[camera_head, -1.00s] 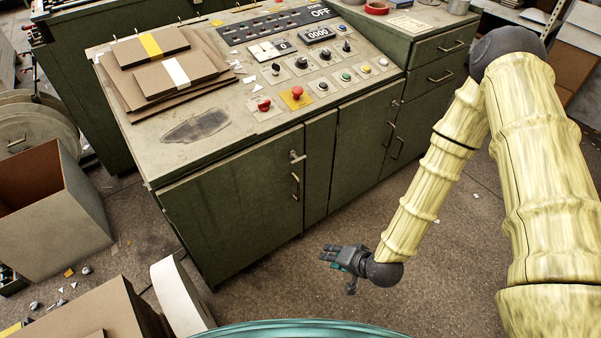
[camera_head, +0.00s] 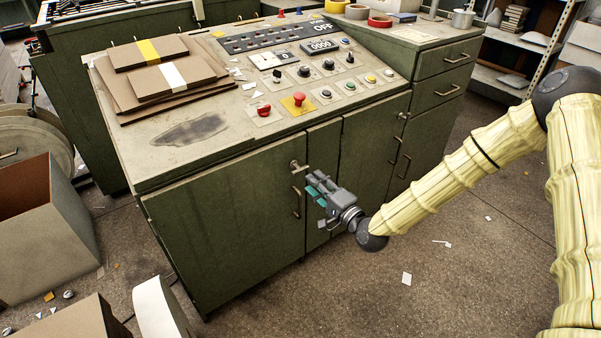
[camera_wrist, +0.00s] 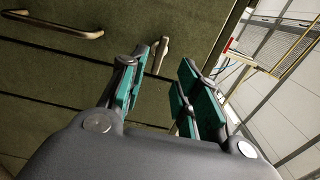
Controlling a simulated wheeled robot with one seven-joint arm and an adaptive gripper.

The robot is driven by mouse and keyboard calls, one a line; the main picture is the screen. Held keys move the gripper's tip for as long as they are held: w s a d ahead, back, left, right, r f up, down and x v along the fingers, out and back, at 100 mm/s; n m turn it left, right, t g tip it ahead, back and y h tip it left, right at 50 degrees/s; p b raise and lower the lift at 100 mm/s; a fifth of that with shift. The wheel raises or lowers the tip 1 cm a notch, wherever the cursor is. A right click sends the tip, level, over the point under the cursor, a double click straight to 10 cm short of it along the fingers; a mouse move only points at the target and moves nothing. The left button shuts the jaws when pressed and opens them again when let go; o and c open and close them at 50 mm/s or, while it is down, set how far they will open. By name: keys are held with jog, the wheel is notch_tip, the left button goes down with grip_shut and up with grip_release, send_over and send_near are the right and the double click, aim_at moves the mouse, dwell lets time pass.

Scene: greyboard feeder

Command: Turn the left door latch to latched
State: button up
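The left door latch (camera_head: 296,166) is a small metal lever near the top right corner of the green left cabinet door (camera_head: 225,215). In the wrist view the latch (camera_wrist: 161,55) is a pale bar just beyond my fingers. My gripper (camera_head: 315,187) is just right of and below the latch, in front of the narrow panel beside the door. In the wrist view my gripper (camera_wrist: 160,90) is open, with a gap between its teal finger pads and nothing held. The latch appears ahead of this gap, close to the left finger. I cannot tell whether it touches.
A door handle (camera_head: 296,201) sits below the latch; it also shows in the wrist view (camera_wrist: 60,25). The console top carries a red button (camera_head: 263,110) and a yellow-based red button (camera_head: 298,101). A cardboard box (camera_head: 45,230) stands at left. Floor at right is mostly clear.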

aim_at(300, 169)
jog(key=x, duration=0.8)
grip_shut()
